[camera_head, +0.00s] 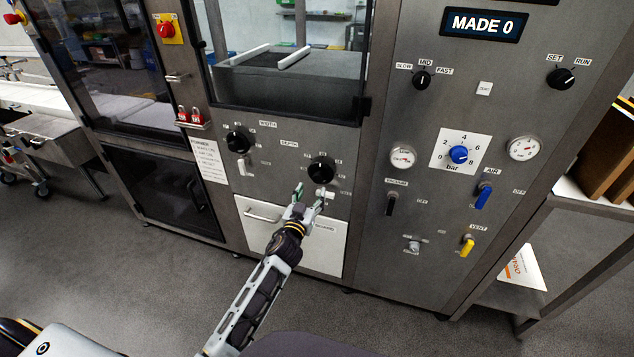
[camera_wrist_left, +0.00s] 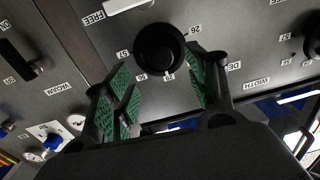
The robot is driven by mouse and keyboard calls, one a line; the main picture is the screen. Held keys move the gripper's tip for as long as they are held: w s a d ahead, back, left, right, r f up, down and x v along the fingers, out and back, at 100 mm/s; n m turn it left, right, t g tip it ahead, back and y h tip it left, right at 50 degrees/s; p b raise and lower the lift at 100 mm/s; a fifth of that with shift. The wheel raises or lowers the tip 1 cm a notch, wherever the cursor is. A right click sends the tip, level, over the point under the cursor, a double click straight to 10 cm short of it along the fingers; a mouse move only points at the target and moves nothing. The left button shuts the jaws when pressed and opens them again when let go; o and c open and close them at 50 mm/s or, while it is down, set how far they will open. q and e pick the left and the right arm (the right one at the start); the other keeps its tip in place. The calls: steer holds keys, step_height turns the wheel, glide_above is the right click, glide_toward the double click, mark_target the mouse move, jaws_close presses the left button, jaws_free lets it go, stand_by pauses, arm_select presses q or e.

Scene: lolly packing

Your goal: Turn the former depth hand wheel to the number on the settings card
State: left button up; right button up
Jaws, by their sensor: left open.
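The black depth hand wheel (camera_head: 321,170) sits on the grey machine front under a DEPTH label. My left gripper (camera_head: 309,193) is open just below and in front of it. In the left wrist view, which is upside down, the wheel (camera_wrist_left: 160,48) shows between and beyond the green-padded fingers (camera_wrist_left: 160,85); I see no contact. Small numbers ring the wheel; its exact setting is unclear. A white lever (camera_wrist_left: 125,5) by a FREE label is near the wheel. The settings card (camera_head: 208,160) hangs at the left; its print is too small to read. My right gripper is not in view.
The width hand wheel (camera_head: 239,140) is up and left of the depth wheel. A white drawer front (camera_head: 262,225) is below. Gauges, a blue regulator knob (camera_head: 459,154), a blue air lever (camera_head: 484,195) and a yellow vent lever (camera_head: 467,246) are to the right.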

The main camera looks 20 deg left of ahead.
mark_target(317, 181)
arm_select(q)
steer(key=shift+w, duration=3.75)
steer(key=shift+c, duration=0.3)
steer(key=c, duration=1)
